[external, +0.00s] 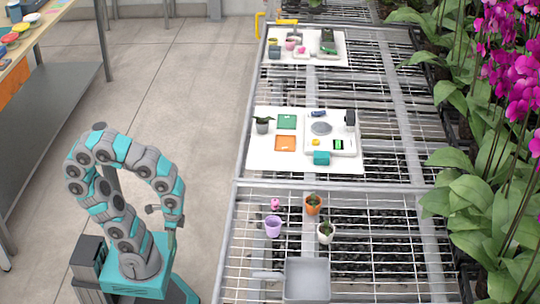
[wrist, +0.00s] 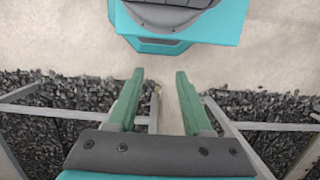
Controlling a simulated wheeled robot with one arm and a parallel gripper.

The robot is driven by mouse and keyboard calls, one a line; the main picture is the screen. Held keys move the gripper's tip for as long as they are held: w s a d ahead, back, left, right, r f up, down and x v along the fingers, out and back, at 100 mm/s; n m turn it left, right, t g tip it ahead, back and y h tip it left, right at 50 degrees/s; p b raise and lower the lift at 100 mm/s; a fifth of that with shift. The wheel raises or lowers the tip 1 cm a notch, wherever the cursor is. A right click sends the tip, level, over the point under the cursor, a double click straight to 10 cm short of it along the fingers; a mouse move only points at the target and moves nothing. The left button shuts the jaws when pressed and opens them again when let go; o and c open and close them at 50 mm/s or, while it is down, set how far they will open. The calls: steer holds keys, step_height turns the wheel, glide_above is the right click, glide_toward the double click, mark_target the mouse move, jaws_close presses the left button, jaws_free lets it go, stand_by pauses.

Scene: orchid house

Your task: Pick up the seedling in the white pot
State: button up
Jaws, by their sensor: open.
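The seedling in the white pot (external: 326,233) stands upright on the wire bench in the external view, behind a grey tray. Its small green leaves show above the rim. An orange pot with a seedling (external: 313,204) stands just behind it, and a lilac pot (external: 273,226) stands to its left. My gripper (wrist: 160,80) is open and empty in the wrist view, with its two green fingers apart. In the external view my arm is folded over beside my base, with its end pointing down, well left of the bench and the white pot. The wrist view does not show the pots.
The grey tray (external: 307,280) lies at the near end of the bench. A small pink thing (external: 276,203) stands behind the lilac pot. A white board (external: 262,161) with several items lies farther back. Tall orchids (external: 505,80) line the right side. The floor (external: 195,90) left of the bench is clear.

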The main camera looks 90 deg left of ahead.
mark_target(326, 230)
steer(key=o, duration=0.7)
steer(key=shift+o, duration=0.2)
